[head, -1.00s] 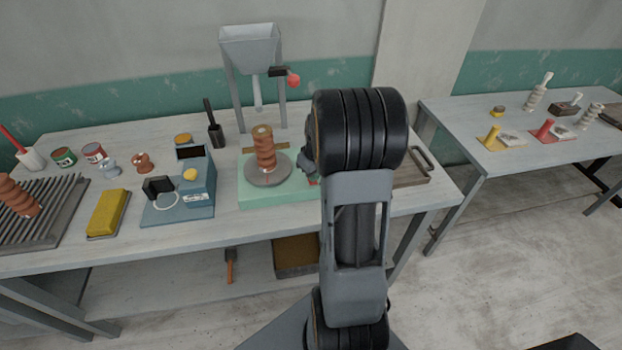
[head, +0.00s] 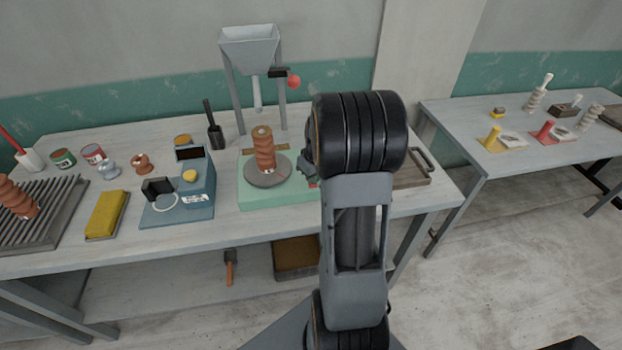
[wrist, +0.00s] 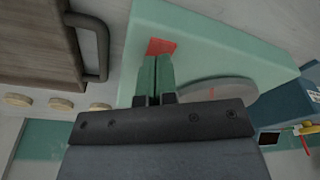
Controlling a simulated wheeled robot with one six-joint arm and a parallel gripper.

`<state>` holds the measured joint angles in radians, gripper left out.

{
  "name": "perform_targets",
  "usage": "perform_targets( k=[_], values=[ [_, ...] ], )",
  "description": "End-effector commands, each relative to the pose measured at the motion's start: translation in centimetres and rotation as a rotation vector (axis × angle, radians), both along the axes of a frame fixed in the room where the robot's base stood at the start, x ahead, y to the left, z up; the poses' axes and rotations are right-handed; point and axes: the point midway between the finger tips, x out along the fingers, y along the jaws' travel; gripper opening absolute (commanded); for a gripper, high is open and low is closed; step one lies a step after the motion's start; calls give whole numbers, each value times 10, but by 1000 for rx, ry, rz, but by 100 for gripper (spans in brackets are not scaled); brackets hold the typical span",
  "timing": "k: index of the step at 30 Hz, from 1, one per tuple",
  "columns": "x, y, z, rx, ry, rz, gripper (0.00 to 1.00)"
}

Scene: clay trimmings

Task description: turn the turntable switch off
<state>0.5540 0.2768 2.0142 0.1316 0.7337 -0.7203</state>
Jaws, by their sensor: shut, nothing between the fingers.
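The turntable is a light green base (head: 240,193) with a grey round plate (head: 262,178) on the bench. A ridged reddish-brown clay piece (head: 265,150) stands upright on the plate. In the wrist view the green base (wrist: 205,40) carries a flat red switch (wrist: 160,46). My gripper (wrist: 155,58) is shut and empty, its fingertips right at the switch's edge. I cannot tell whether they touch it or which way the switch is set. In the head view my arm hides most of the gripper and the base's right end.
A blue device (head: 198,185) stands left of the turntable, and a grey hopper (head: 250,45) on legs stands behind it. A wooden board with a dark handle (head: 412,172) lies to the right. A second table (head: 460,130) is farther right.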

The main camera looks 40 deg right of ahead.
Motion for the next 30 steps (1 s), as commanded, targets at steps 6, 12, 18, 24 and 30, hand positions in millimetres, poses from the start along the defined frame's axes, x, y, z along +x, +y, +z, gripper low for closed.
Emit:
perform_targets(
  k=[6, 12, 18, 24, 30],
  values=[
    [0, 0, 20, -2, -2, 0, 0],
    [0, 0, 37, -1, 0, 0, 0],
    [0, 0, 53, -1, -1, 0, 0],
    [0, 0, 66, -1, -1, 0, 0],
    [0, 0, 65, 0, 0, 0, 0]
  ],
)
